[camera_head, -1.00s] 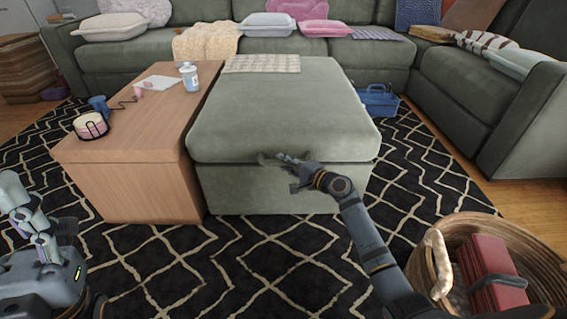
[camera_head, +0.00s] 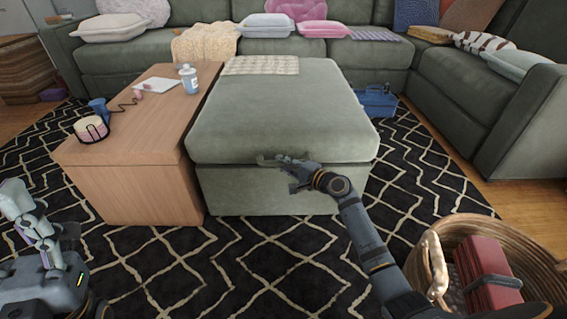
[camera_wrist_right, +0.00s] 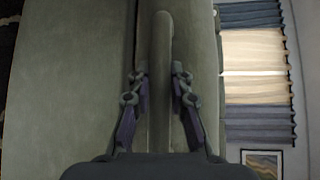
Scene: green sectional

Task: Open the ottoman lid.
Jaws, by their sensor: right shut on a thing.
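The green ottoman (camera_head: 265,192) stands in the middle of the rug. Its padded lid (camera_head: 275,110) lies flat on the base, with a dark seam below its front edge. My right gripper (camera_head: 275,160) is at the lid's front edge, near the middle. In the right wrist view, the two fingers of my right gripper (camera_wrist_right: 160,90) stand either side of a long grey-green handle (camera_wrist_right: 162,60) and are shut on it. In the head view the handle is mostly hidden by the gripper.
A folded knit blanket (camera_head: 260,65) lies on the lid's far end. A wicker basket (camera_head: 520,245) stands at the lower right. A blue caddy (camera_head: 378,101) is behind right.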

